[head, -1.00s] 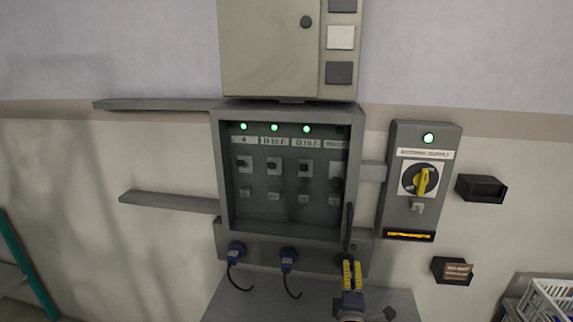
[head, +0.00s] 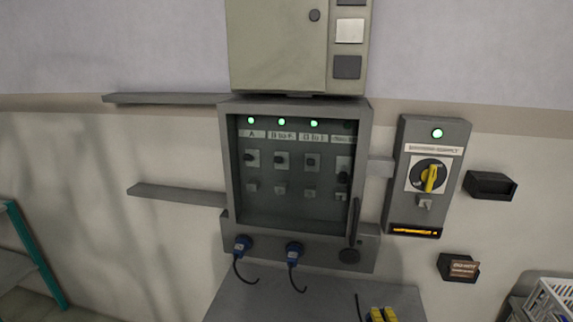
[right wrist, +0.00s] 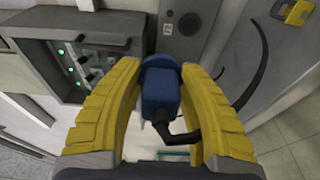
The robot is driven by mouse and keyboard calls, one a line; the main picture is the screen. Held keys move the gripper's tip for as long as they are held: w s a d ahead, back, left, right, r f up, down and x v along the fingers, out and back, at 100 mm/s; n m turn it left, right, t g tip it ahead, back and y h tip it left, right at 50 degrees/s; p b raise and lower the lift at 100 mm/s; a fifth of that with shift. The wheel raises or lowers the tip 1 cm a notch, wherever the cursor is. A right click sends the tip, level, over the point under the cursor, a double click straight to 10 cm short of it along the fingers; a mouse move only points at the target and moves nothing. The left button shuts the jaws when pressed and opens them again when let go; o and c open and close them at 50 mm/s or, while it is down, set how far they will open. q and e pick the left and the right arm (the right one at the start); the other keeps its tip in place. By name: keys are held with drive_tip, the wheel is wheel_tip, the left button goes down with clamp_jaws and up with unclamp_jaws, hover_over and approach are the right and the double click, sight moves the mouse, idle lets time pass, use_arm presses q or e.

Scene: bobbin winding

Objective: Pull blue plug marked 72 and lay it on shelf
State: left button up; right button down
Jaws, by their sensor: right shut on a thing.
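My right gripper (right wrist: 160,70) is shut on a blue plug (right wrist: 160,92) with a black cable; no number is readable on it. In the head view only the yellow fingertips (head: 381,315) show at the bottom edge, in front of the grey shelf (head: 325,294) under the panel, and the plug is hidden there. The third socket (head: 349,256) at the lower right of the panel is dark and empty. Two other blue plugs, left (head: 242,244) and middle (head: 294,251), sit in their sockets with cables hanging. My left gripper is not in view.
The grey panel (head: 229,170) has three lit green lamps and several switches. A supply box (head: 452,135) with a yellow rotary knob (head: 430,178) is to its right. Two wall ledges, upper (head: 160,99) and lower (head: 170,194), lie left. A white basket (head: 553,300) stands lower right.

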idle(0.3)
drive_tip(key=m, duration=0.5)
drive_tip(key=shift+s+a+m, duration=0.1)
drive_tip(key=shift+s+m, duration=0.25)
drive_tip(key=shift+m, duration=0.05)
drive_tip(key=m, duration=0.4)
drive_tip(key=shift+s, duration=0.25)
drive_tip(key=m, duration=0.4)
drive_tip(key=shift+s+m, duration=0.25)
drive_tip(key=shift+m, duration=0.05)
drive_tip(key=m, duration=0.3)
drive_tip(key=shift+s+a+m, duration=0.1)
drive_tip(key=shift+s+m, duration=0.05)
drive_tip(key=shift+m, duration=0.15)
drive_tip(key=w+a, duration=0.2)
drive_tip(key=w, duration=1.8)
idle(0.7)
drive_tip(key=shift+w+a+f, duration=0.15)
drive_tip(key=shift+f, duration=0.05)
